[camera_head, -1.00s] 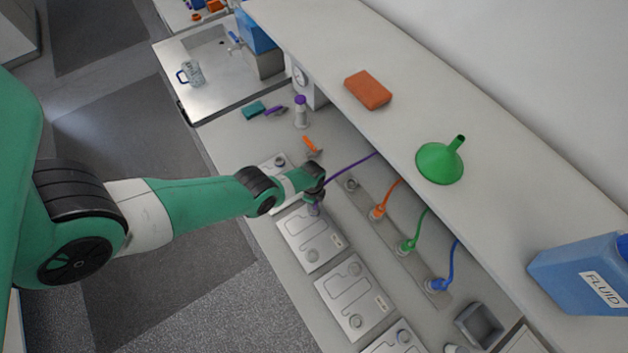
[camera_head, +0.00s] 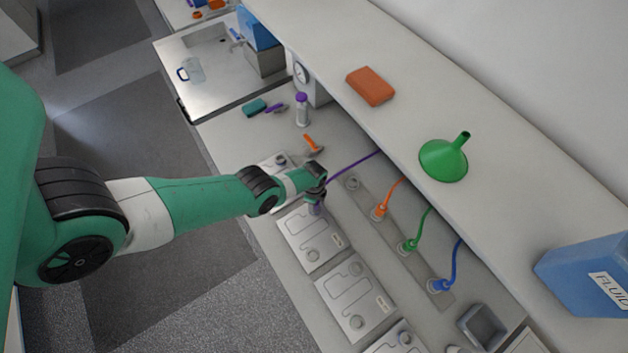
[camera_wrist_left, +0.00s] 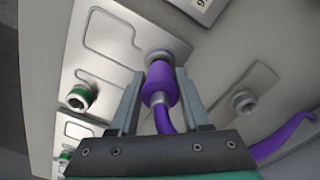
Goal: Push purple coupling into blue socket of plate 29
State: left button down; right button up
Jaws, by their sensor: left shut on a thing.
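My left gripper (camera_wrist_left: 160,90) is shut on the purple coupling (camera_wrist_left: 160,82), which sits between its two fingers. In the left wrist view the coupling's front end is at a blue-ringed socket (camera_wrist_left: 157,53) on a metal plate (camera_wrist_left: 108,48). The coupling hides part of that socket, so I cannot tell how deep it sits. In the head view my left gripper (camera_head: 315,194) is at the upper corner of a plate (camera_head: 312,240). The plate's number is not readable; a label (camera_wrist_left: 200,4) is cut off. My right gripper is not in view.
A purple hose (camera_head: 350,165) runs back under the shelf. A grey rail holds an empty holder (camera_head: 352,182) and orange (camera_head: 380,211), green (camera_head: 410,244) and blue (camera_head: 439,285) couplings. A green-ringed socket (camera_wrist_left: 80,97) shows in the wrist view. Another plate (camera_head: 354,298) lies nearer.

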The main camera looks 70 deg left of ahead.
pick_arm(q)
jog(key=shift+f+b, duration=0.45)
jog(key=shift+f+b, duration=0.5)
dwell(0.4)
jog(key=shift+c, duration=1.4)
grip_release()
jog(key=shift+o, duration=1.4)
jog(key=shift+r, duration=0.1)
